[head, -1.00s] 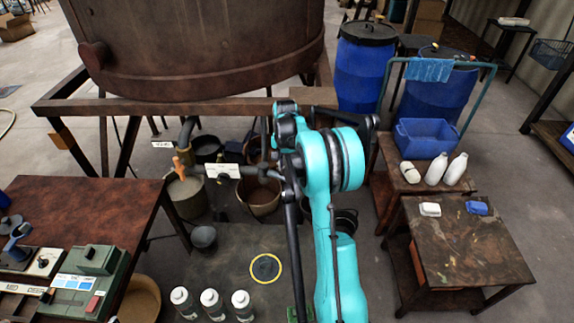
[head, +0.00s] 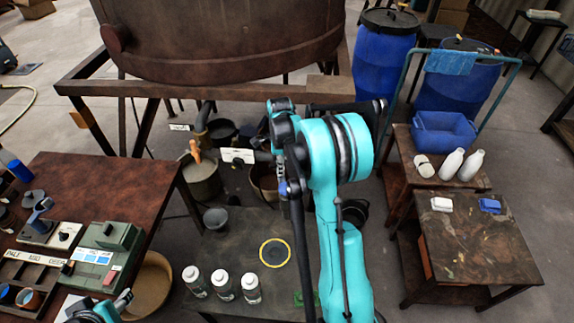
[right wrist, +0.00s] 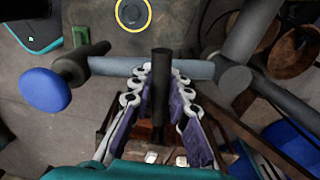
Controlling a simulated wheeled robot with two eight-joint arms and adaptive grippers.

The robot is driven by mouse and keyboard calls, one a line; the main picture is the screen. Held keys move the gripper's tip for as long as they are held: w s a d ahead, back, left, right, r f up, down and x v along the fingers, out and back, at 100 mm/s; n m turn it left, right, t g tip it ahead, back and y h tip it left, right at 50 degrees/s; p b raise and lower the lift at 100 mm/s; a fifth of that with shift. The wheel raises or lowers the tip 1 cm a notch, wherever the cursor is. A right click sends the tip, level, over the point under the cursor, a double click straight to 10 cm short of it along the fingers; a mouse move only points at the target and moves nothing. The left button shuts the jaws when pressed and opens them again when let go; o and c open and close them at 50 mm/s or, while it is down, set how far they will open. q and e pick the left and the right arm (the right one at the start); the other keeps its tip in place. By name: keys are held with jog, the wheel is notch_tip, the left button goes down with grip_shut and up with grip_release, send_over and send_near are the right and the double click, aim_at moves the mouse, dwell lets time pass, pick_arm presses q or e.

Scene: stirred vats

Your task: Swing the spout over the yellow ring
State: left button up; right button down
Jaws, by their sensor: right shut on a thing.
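The yellow ring (head: 275,252) lies flat on the low dark table, left of my right arm; its edge also shows at the top of the right wrist view (right wrist: 132,2). The spout's grey pipe (right wrist: 110,67) runs across the right wrist view, with a blue knob at its left end. My right gripper (right wrist: 160,95) is shut on the dark upright handle (right wrist: 160,75) at this pipe. In the head view my right arm hides most of the grip and the spout. Part of my left arm shows at the bottom left; its fingers are unclear.
Several white-capped bottles (head: 222,286) stand left of the ring, and a grey cup (head: 215,219) behind them. A valve with an orange handle (head: 195,152) and buckets are under the large vat (head: 220,45). A side table (head: 470,240) is at right.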

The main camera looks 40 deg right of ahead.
jog(key=shift+w+a+m, duration=0.3)
jog(key=shift+a+m, duration=0.15)
jog(key=shift+m, duration=0.35)
jog(key=shift+w+a+m, duration=0.3)
jog(key=shift+a+m, duration=0.15)
jog(key=shift+m, duration=0.35)
jog(key=c, duration=1.4)
grip_release()
jog(key=shift+w+a, duration=0.1)
notch_tip(320, 180, up, 12)
